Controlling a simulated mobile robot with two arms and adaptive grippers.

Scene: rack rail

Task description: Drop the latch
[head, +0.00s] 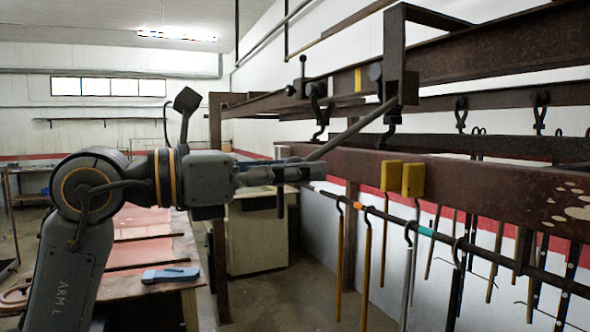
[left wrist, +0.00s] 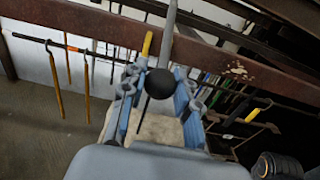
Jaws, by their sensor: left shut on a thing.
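A long grey lever (head: 350,132), which I take to be the latch, slants down to the left from a brown bracket (head: 396,50) on the upper rail. Its lower end meets my left gripper (head: 305,170), which is shut on it. In the left wrist view the grey lever (left wrist: 168,38) ends in a black ball knob (left wrist: 160,83) between the blue-grey fingers of the left gripper (left wrist: 158,98). The exact finger contact is partly hidden by the knob. My right gripper is in neither view.
A rusty lower beam (head: 480,185) carries two yellow blocks (head: 413,180). Below it, a thin rail (head: 470,243) holds several hanging hooked rods. Dark hooks (head: 318,112) hang from the upper rail. A workbench (head: 135,285) stands at the left. Floor shows below the gripper.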

